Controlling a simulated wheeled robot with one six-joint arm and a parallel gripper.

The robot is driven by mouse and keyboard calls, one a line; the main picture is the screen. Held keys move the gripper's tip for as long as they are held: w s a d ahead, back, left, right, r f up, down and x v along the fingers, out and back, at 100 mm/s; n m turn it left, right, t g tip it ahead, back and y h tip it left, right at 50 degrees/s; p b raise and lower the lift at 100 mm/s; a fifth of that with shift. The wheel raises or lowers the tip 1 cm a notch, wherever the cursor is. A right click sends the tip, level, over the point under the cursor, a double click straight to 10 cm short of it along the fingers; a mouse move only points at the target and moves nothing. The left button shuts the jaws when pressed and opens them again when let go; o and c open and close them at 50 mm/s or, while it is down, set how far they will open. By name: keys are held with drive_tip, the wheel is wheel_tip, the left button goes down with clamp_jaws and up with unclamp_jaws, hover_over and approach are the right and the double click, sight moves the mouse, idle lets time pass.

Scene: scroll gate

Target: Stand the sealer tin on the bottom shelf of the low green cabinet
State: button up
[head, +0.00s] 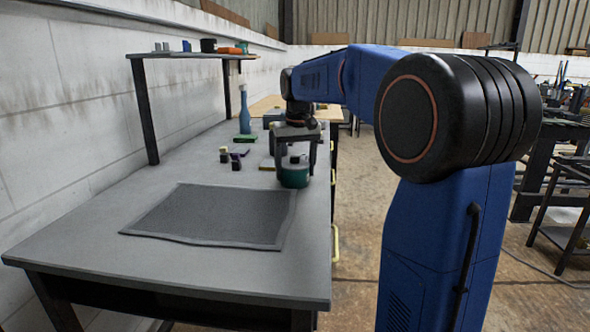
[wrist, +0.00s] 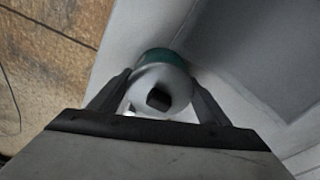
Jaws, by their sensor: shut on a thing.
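My gripper (head: 296,157) points down over the right side of the grey workbench (head: 180,256). It is shut on a green tin with a pale top (head: 294,176), which I take to be the sealer tin. The tin is upright, near the bench's right edge; I cannot tell whether it touches the bench top. In the wrist view the tin (wrist: 160,88) sits between the two fingers, its round top towards the camera with a dark opening in it. The low green cabinet cannot be made out in either view.
A dark grey mat (head: 210,216) lies in front of the tin. A blue bottle (head: 244,112) and small dark blocks (head: 236,163) stand farther back. A raised shelf (head: 190,56) holds small items at the wall. Open floor (head: 355,225) lies right of the bench.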

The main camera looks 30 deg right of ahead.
drive_tip(key=shift+f, duration=0.1)
drive_tip(key=o, duration=1.3)
